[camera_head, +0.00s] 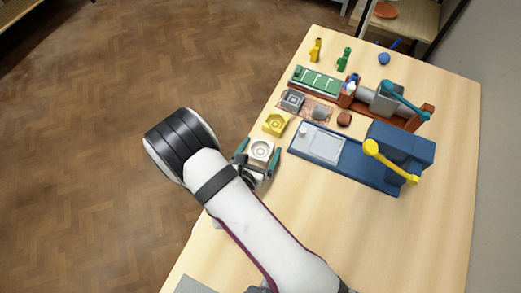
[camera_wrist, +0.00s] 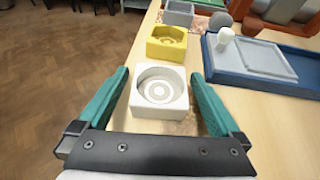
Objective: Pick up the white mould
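The white mould (camera_wrist: 160,92) is a square block with a round ringed hollow on top, standing on the table. In the head view the white mould (camera_head: 261,151) sits near the table's left edge, just in front of the yellow mould. My gripper (camera_wrist: 160,85) is open, with one green finger on each side of the white mould. A gap shows between each finger and the block in the wrist view. In the head view my gripper (camera_head: 258,157) is at the mould, partly hidden by my arm.
The yellow mould (camera_head: 275,123) stands close behind the white one, with a grey mould (camera_head: 293,100) beyond it. A blue press (camera_head: 398,148) with a yellow-knobbed lever and a pale plate (camera_head: 319,144) stands to the right. The table (camera_head: 430,225) is clear at the front right.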

